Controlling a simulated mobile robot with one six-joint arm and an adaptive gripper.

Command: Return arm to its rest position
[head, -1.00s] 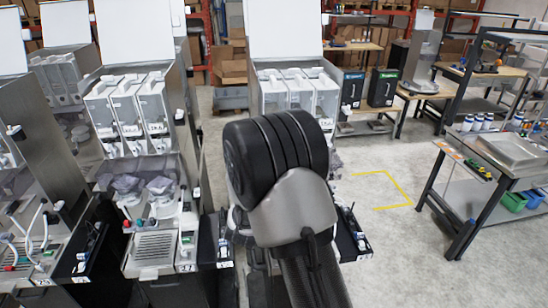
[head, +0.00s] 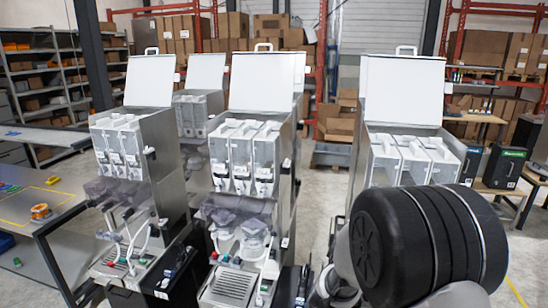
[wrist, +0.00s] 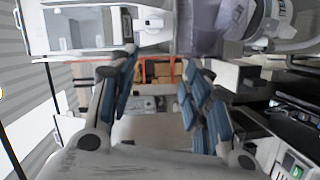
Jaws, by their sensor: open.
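My gripper (wrist: 158,78) shows in the wrist view with its two blue-padded fingers spread apart and nothing between them. In the head view a large black joint of my arm (head: 428,245) fills the lower right, in front of the right-hand dispenser (head: 408,160), and hides its lower part. My gripper itself cannot be made out in the head view. In the wrist view, white and grey machine parts (wrist: 150,25) lie close beyond the fingertips; I cannot tell the exact gap.
Two more dispensers, in the middle (head: 243,160) and at the left (head: 120,150), stand in the row with raised white lids. A workbench (head: 40,205) with an orange item is at the far left. Boxes and red racks stand behind. Some floor is clear at the right.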

